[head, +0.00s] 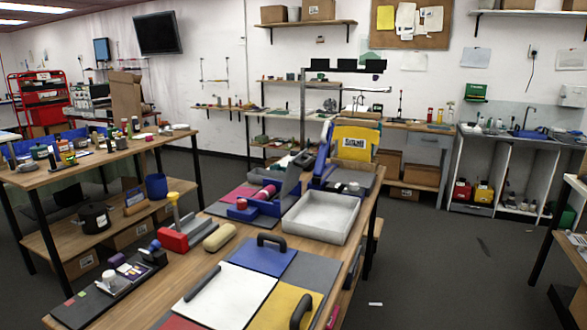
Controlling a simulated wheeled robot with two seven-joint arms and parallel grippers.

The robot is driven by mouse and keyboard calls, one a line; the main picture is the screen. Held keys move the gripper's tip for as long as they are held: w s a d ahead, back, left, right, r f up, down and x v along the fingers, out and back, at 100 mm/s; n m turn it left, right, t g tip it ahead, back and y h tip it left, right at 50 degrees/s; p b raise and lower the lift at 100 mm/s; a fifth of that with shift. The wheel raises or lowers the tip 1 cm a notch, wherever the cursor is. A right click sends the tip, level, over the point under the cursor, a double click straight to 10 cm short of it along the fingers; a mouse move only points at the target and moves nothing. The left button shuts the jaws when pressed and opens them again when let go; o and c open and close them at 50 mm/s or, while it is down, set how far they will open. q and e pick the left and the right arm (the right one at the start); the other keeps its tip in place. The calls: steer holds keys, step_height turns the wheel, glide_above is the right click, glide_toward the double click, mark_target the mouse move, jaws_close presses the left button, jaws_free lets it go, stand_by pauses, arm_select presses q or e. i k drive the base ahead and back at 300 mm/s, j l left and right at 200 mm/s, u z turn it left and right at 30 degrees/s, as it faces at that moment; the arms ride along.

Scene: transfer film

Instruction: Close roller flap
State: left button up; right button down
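A blue device with a pink roller (264,193) sits on the worktable, left of a white tray. A dark blue-grey panel (291,183) stands upright at the device's right side; it looks like a raised flap, but I cannot tell for sure. A small red cap-like part (241,203) sits on the blue block at its front left. Neither of my grippers is in view.
The worktable (140,302) also bears a white tray (322,216), a blue board with a dark handle (258,256), a white sheet (228,296), a red block tool (184,236) and a beige rounded piece (219,237). A yellow-and-blue stand (353,143) is behind.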

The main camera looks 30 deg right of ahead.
mark_target(299, 176)
steer(key=i+l, duration=0.1)
steer(key=l, duration=0.3)
steer(key=i+l, duration=0.15)
steer(key=l, duration=0.25)
steer(key=i+l, duration=0.1)
steer(key=l, duration=0.3)
steer(key=i+l, duration=0.1)
steer(key=l, duration=0.3)
steer(key=i+l, duration=0.15)
steer(key=l, duration=0.25)
steer(key=i+l, duration=0.1)
steer(key=l, duration=0.3)
